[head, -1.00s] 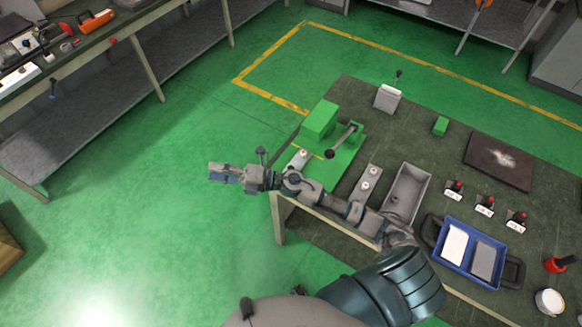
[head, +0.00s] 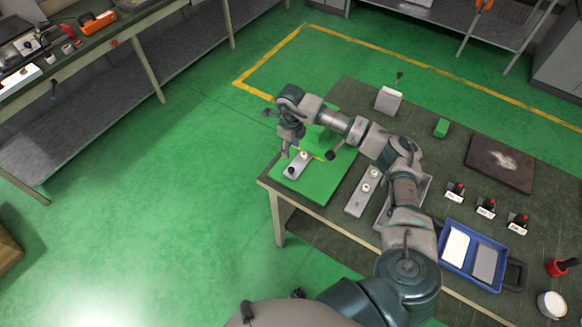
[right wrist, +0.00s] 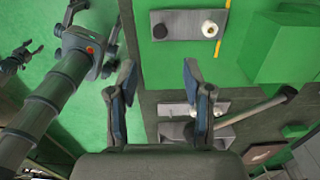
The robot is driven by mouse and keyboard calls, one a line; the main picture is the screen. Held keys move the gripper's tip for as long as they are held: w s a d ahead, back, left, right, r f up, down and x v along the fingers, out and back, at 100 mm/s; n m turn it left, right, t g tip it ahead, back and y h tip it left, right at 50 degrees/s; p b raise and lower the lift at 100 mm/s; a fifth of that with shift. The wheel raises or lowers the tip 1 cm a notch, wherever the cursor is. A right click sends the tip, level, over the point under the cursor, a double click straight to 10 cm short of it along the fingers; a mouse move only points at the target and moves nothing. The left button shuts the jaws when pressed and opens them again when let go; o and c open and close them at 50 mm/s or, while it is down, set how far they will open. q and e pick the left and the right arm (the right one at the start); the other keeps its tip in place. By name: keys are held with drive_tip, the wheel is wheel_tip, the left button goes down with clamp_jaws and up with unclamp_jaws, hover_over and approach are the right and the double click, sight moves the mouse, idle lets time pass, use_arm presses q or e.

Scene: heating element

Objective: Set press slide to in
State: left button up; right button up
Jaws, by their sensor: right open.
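The press slide (head: 298,165) is a small grey plate on the green press base (head: 318,190). It carries a black knob and a pale round piece, and shows at the top of the right wrist view (right wrist: 188,24). My right gripper (head: 288,148) hangs fingers-down above the slide in the head view. In the right wrist view its fingers (right wrist: 160,90) are spread with nothing between them, apart from the plate. My arm hides much of the green press body; its black lever knob (head: 330,155) shows. A dark gripper-like part (right wrist: 90,45), seemingly my left one, shows at left.
A second grey plate (head: 354,200) with pale round pieces lies right of the press. A blue tray (head: 450,269), several small red-knobbed switches (head: 485,207) and a dark board (head: 500,160) stand farther right.

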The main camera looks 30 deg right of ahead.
sight(291, 169)
drive_tip(key=f, duration=0.8)
drive_tip(key=f+p, duration=0.1)
drive_tip(key=f, duration=0.3)
drive_tip(key=shift+d, duration=0.25)
drive_tip(key=shift+a+f, duration=0.15)
drive_tip(key=shift+f, duration=0.2)
drive_tip(key=shift+a, duration=0.1)
drive_tip(key=c, duration=0.9)
clamp_jaws()
